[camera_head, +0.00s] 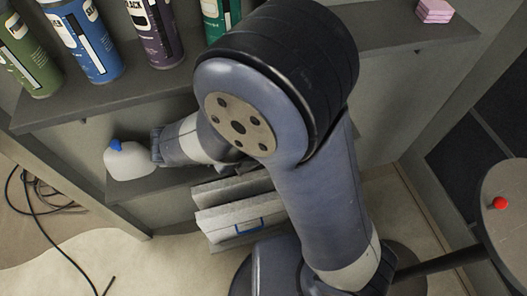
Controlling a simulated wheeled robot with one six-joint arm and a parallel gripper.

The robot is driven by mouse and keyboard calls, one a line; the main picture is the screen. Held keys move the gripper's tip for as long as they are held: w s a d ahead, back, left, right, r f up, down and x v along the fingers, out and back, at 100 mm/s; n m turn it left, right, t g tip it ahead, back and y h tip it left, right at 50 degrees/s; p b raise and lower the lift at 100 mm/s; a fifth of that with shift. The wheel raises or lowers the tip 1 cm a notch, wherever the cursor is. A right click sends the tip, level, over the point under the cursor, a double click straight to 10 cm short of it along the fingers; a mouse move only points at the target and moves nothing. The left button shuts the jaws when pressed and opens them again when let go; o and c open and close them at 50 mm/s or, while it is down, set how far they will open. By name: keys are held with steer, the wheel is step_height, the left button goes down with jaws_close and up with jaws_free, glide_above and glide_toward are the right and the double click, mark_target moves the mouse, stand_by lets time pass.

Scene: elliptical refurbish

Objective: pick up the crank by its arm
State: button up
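I cannot pick out a crank in the head view. My own arm (318,190) fills the middle of the picture and hides part of the shelf unit and floor behind it. Its far part reaches left and ends near a white bottle with a blue cap (130,160) on the lower shelf. My gripper's fingers do not show, so I cannot see whether they hold anything.
Spray cans, one green (28,55), one blue (88,45), one purple (157,35), stand on the upper shelf (110,92). Pink blocks (434,11) lie at its right. Below is a grey drawer (225,222) with a blue handle. A round grey surface (508,222) with a red ball (500,203) is at right. Cables (40,215) lie left.

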steer(key=x, duration=0.3)
steer(key=b+x, duration=0.1)
steer(key=x, duration=0.2)
steer(key=shift+s, duration=0.25)
jaws_close()
stand_by(0.4)
stand_by(0.4)
